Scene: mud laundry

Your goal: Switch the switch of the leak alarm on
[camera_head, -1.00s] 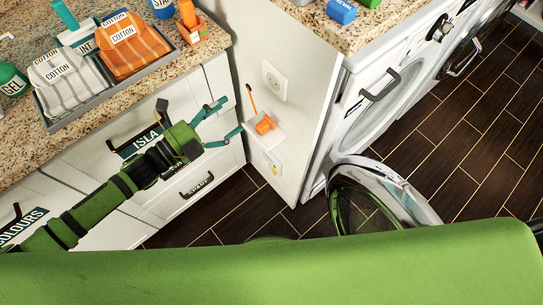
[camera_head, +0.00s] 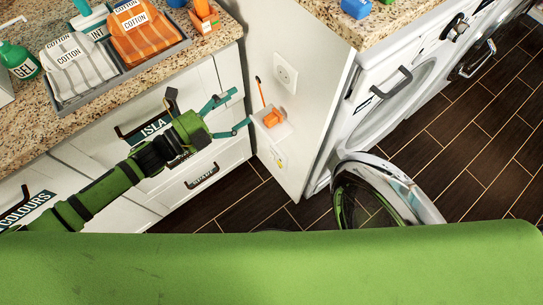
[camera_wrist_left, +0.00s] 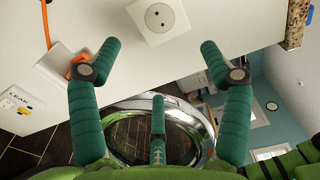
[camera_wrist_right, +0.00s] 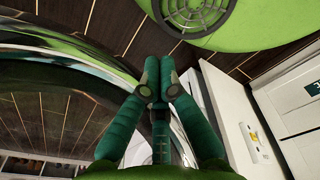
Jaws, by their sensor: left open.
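A small white panel with a yellow part (camera_head: 277,160), apparently the leak alarm, is low on the white side wall. It also shows at the left edge of the left wrist view (camera_wrist_left: 14,102) and at the right of the right wrist view (camera_wrist_right: 254,137). Its lettering and switch position are too small to tell. My left gripper (camera_head: 240,108) is open and empty, above and left of the panel, near an orange piece (camera_head: 272,118) on a white plate. It also shows in the left wrist view (camera_wrist_left: 159,47). My right gripper (camera_wrist_right: 160,64) is shut and empty, away from the panel.
A socket (camera_head: 286,75) is above the orange piece, which has a thin upright orange rod (camera_head: 261,92). Drawers (camera_head: 200,175) are at left under the counter (camera_head: 28,130). The washer's round door (camera_head: 385,195) stands open at right. Dark floor is clear beyond.

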